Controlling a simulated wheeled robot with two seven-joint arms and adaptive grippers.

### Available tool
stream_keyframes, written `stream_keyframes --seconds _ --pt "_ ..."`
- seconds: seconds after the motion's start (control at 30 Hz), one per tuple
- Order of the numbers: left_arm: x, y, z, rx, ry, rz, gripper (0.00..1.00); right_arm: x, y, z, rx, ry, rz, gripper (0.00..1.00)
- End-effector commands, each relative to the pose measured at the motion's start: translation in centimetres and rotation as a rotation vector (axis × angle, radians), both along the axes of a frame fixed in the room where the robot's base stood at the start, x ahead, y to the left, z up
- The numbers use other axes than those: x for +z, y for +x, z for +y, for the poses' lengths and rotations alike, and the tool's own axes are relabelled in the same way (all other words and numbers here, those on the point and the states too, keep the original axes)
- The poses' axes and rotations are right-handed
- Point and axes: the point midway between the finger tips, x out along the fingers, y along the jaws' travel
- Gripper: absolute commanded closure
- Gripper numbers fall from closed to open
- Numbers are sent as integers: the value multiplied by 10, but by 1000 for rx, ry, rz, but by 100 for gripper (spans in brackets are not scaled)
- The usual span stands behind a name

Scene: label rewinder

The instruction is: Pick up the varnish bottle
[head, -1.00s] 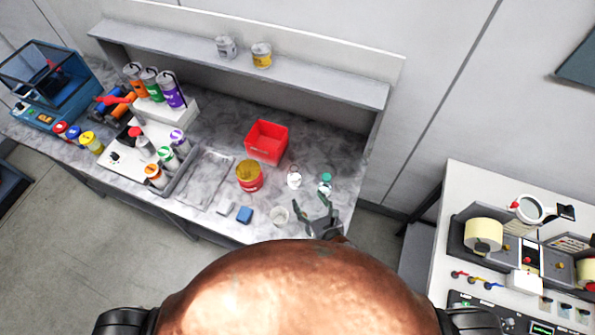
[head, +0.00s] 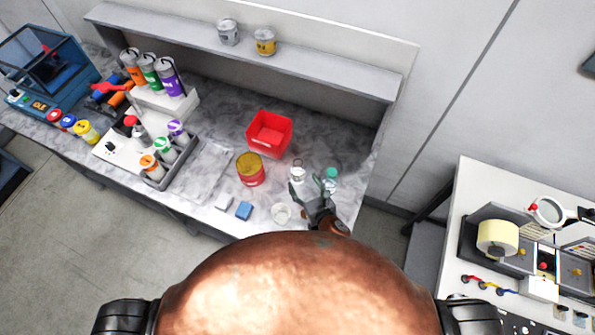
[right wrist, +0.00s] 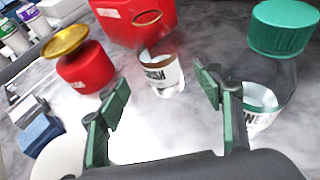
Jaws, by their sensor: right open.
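The varnish bottle (head: 297,174) is a small clear bottle with a white label, standing on the marble bench. In the right wrist view the bottle (right wrist: 161,74) stands upright just beyond the fingers, between their lines, with part of its dark lettering readable. My right gripper (head: 309,194) is open and empty, its green-padded fingers (right wrist: 164,88) pointing at the bottle. I cannot tell whether a finger touches it. My left gripper is not in view.
A green-capped thinner bottle (right wrist: 278,60) stands close to the right finger. A red bin (head: 269,135) is behind, and a red can with a yellow top (head: 250,170) is left.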

Motion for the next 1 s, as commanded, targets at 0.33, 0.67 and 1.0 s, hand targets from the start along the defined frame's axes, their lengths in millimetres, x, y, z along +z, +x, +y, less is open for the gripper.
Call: stream_keyframes --seconds 0.33,0.67,1.0 --pt "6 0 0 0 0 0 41 -11 35 13 3 4 2 39" --pt "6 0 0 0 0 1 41 -19 49 19 5 0 0 39" --pt "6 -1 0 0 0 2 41 -19 49 19 5 0 0 57"
